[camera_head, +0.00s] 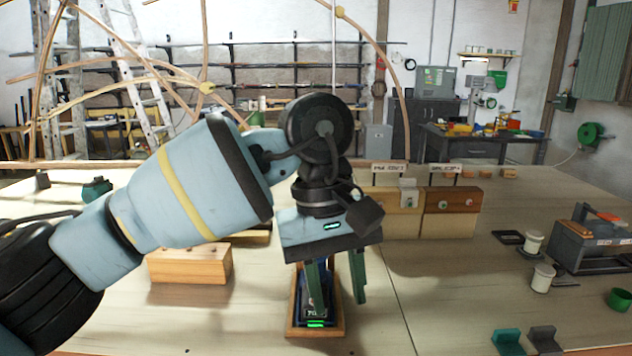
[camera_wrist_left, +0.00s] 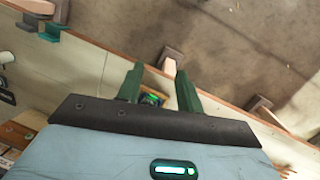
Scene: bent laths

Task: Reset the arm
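My left arm comes in from the left, and its gripper (camera_head: 339,303) points down above the near middle of the table. Its two green fingers stand apart with nothing held between them. They also show apart in the left wrist view (camera_wrist_left: 159,68). Behind and below the fingers in the head view is a small dark blue device with a green-lit display (camera_head: 316,322) on a wooden base. The gripper partly hides it, and I cannot tell whether a finger touches it. A green-lit item (camera_wrist_left: 152,99) shows between the fingers in the wrist view. My right gripper is out of view.
A wooden block (camera_head: 190,264) lies left of the gripper. Wooden blocks with fittings (camera_head: 450,212) and small signs stand behind to the right. White spools (camera_head: 543,277), a grey toolbox (camera_head: 592,247) and a green cup (camera_head: 620,299) are at the right. The table (camera_head: 440,290) is bare between.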

